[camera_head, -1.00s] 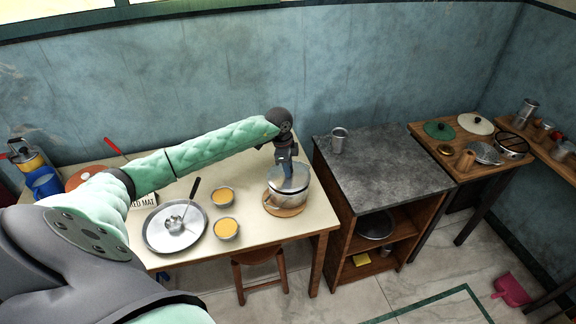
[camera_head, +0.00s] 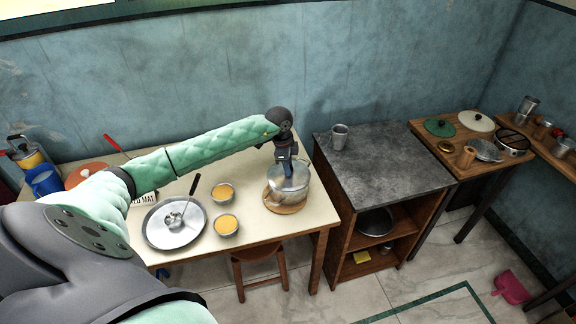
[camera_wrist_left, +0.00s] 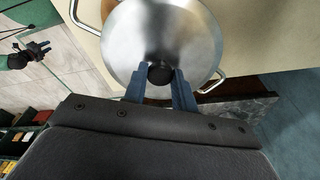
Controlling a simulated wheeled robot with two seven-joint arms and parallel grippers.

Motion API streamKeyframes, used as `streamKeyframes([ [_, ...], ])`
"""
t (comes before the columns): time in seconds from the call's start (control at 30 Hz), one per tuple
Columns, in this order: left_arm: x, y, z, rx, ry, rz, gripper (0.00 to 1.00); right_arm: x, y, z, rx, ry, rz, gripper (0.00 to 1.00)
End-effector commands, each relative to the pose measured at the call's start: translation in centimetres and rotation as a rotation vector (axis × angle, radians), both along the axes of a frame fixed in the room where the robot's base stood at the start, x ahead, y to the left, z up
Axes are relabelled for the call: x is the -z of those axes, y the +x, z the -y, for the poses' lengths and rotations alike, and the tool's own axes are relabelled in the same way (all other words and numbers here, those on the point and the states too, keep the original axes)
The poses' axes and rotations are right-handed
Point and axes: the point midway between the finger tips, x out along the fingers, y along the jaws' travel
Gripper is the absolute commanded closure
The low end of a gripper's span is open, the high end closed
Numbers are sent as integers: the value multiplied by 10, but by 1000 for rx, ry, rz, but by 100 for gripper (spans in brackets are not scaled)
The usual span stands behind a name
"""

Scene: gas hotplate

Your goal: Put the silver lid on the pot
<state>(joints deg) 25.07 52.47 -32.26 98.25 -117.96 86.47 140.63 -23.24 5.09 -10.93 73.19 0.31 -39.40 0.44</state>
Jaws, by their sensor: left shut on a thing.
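The silver lid (camera_head: 290,177) is over the top of the pot (camera_head: 287,190), which stands on a round wooden board (camera_head: 284,209) near the right end of the cream table. My left gripper (camera_head: 287,160) is above the lid and shut on its dark knob. In the left wrist view the fingers (camera_wrist_left: 160,78) pinch the black knob at the centre of the round lid (camera_wrist_left: 150,35), and the pot's handles (camera_wrist_left: 212,82) stick out beyond the lid's rim. Whether the lid rests fully on the rim is hard to tell.
Left of the pot are two bowls of yellow food (camera_head: 226,224) and a metal tray (camera_head: 151,236) holding a ladle. A grey-topped counter (camera_head: 385,165) with a metal cup (camera_head: 340,136) stands close right. A stool (camera_head: 259,256) is under the table's front edge.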

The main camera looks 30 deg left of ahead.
Motion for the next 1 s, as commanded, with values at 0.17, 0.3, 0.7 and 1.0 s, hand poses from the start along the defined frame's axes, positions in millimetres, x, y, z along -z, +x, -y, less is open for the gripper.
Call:
streamKeyframes([
  [0.17, 3, 0, 0, 0, 0, 0, 100, 2, 0, 1, 0, -1, 0, 64],
  [0.3, 6, 0, 0, 0, 0, 0, 100, 3, 0, 1, 0, -1, 0, 64],
  [0.7, 10, 0, 0, 0, 0, 0, 57, 5, 0, 1, 0, -1, 0, 64],
  [1.0, 10, 0, 0, 0, 0, 0, 48, 5, 0, 1, 0, -1, 0, 64],
])
